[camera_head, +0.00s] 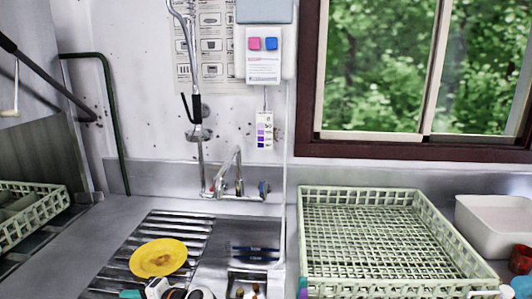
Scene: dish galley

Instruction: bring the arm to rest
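Some white, black and red parts (176,292) are cut off by the bottom edge, just below the yellow plate. I cannot tell whether they are part of my arm or loose items. The yellow plate (158,257), with a brown stain, lies on the ribbed metal drainer (196,222) left of the sink.
An empty pale green dish rack (428,215) stands at right, with a white tub (497,222) beyond it. Another rack (30,221) is at far left. The tap (229,178) and hanging spray hose (198,133) rise behind the sink. Bare metal counter lies left of the drainer.

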